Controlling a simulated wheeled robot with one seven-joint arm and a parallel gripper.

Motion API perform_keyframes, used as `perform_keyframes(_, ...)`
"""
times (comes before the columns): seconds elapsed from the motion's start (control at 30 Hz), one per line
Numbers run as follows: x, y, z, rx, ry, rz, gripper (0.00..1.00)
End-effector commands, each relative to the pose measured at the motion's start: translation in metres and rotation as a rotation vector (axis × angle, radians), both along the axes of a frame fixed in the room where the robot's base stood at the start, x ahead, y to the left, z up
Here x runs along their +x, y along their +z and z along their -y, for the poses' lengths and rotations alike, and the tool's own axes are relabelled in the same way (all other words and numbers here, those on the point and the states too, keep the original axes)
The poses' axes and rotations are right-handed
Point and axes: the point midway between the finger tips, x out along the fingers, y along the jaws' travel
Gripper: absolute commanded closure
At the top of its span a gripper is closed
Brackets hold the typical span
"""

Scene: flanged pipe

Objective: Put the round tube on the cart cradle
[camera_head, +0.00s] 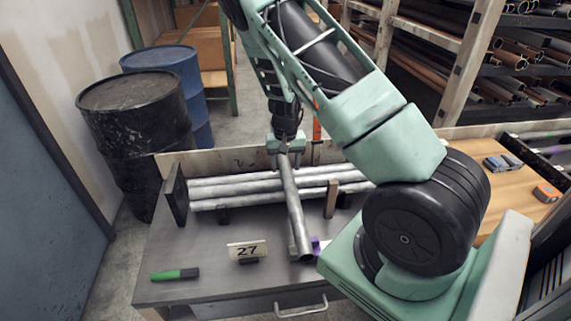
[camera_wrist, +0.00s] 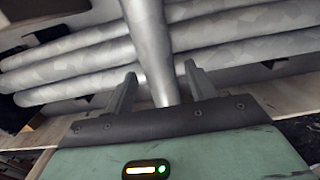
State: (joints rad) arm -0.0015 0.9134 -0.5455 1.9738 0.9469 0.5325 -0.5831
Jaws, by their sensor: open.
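A grey round tube (camera_head: 293,208) lies crosswise over several pale grey tubes on the table in the head view. Its near end has a flange-like piece and reaches toward the table's front. My gripper (camera_head: 287,150) is at the tube's far end. In the wrist view the tube (camera_wrist: 149,42) runs between the two open fingers of my gripper (camera_wrist: 160,72), with a gap on each side. The pale tubes (camera_head: 235,188) lie side by side between a dark end plate (camera_head: 176,194) and a wooden post (camera_head: 331,198). I cannot tell which part is the cart cradle.
A black drum (camera_head: 130,125) and blue drum (camera_head: 180,80) stand behind left. Pipe shelves (camera_head: 465,60) stand behind right. The table's front left is mostly clear.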

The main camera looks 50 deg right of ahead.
Motion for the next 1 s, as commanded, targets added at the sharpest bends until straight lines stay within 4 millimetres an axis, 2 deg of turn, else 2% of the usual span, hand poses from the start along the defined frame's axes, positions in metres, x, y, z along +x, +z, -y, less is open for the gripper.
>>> perform_keyframes(0.17, 0.002, 0.025, 0.000, -0.001, 0.002, 0.006, 0.45)
perform_keyframes(0.5, 0.001, 0.094, 0.000, 0.000, 0.002, 0.004, 0.45)
perform_keyframes(0.63, 0.001, 0.111, 0.000, 0.000, 0.002, 0.002, 0.45)
perform_keyframes(0.77, 0.001, 0.119, -0.005, 0.004, 0.010, 0.001, 0.45)
perform_keyframes(0.87, 0.001, 0.124, -0.036, 0.042, 0.060, 0.001, 0.45)
perform_keyframes(0.97, -0.005, 0.134, -0.103, 0.109, 0.184, 0.001, 0.45)
perform_keyframes(1.0, -0.012, 0.141, -0.137, 0.138, 0.257, -0.001, 0.45)
